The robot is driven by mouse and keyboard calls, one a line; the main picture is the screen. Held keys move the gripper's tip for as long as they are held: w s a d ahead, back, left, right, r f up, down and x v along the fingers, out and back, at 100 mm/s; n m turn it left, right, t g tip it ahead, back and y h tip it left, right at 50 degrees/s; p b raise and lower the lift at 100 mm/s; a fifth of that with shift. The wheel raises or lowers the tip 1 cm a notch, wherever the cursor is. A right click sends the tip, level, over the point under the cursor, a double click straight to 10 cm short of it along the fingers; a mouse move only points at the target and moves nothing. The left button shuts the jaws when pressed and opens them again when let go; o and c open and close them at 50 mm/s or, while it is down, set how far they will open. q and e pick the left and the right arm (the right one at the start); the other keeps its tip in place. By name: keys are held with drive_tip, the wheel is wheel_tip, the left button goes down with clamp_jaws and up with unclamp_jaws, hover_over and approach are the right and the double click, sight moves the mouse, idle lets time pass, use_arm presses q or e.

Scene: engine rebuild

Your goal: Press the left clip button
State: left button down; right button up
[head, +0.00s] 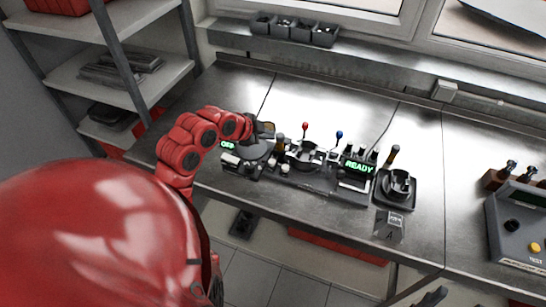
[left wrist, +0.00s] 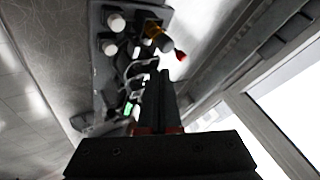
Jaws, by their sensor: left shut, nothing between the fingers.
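The engine fixture (head: 310,180) stands on the steel bench, with a red-knobbed lever (head: 305,126), a blue-knobbed lever (head: 339,134) and a green READY display (head: 359,168). I cannot tell which small part is the left clip button. My left gripper (head: 264,129) is over the left end of the fixture, its tips small and partly lost among dark parts. In the left wrist view its fingers (left wrist: 160,92) are shut and empty, pointing at the fixture. White-topped posts (left wrist: 116,21) and an amber part (left wrist: 155,30) lie beyond the tips; contact cannot be told.
A dark round cup on a base (head: 397,186) stands at the fixture's right end. A grey test console (head: 520,230) is at the far right. Small bins (head: 292,30) sit on the back ledge. Shelving (head: 120,75) stands at left. Bare bench lies behind the fixture.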

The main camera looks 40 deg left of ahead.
sight(269, 164)
use_arm(q)
drive_tip(key=shift+f, duration=0.1)
drive_tip(key=shift+f+b, duration=2.5)
drive_tip(key=shift+f, duration=1.8)
drive_tip(key=shift+f+b, duration=0.4)
drive_tip(key=shift+b, duration=0.1)
drive_tip(key=shift+f+b, duration=0.45)
drive_tip(key=shift+r, duration=0.1)
drive_tip(key=shift+r+p, duration=0.3)
drive_tip(key=shift+r, duration=0.5)
